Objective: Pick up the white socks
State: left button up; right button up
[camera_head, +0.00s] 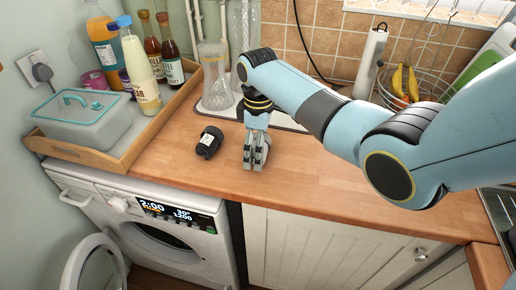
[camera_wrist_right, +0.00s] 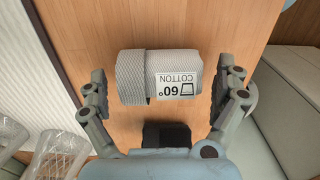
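The white socks (camera_wrist_right: 160,75) are a pale ribbed roll with a "60° COTTON" label, lying on the wooden worktop in the right wrist view. My right gripper (camera_wrist_right: 163,88) is open, with one finger on each side of the roll and a visible gap on both sides. In the head view my right gripper (camera_head: 257,163) points down at the worktop, and I cannot make out the white socks apart from it there. My left gripper is not in view.
A black labelled roll (camera_head: 208,142) lies just left of my right gripper; it also shows in the wrist view (camera_wrist_right: 166,134). Glass jars (camera_head: 215,85) stand behind. A wooden tray (camera_head: 120,152) with bottles and a box is at left. The worktop (camera_head: 330,190) to the right is clear.

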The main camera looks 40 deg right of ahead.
jog(key=c, duration=1.1)
jog(key=shift+r, duration=0.1)
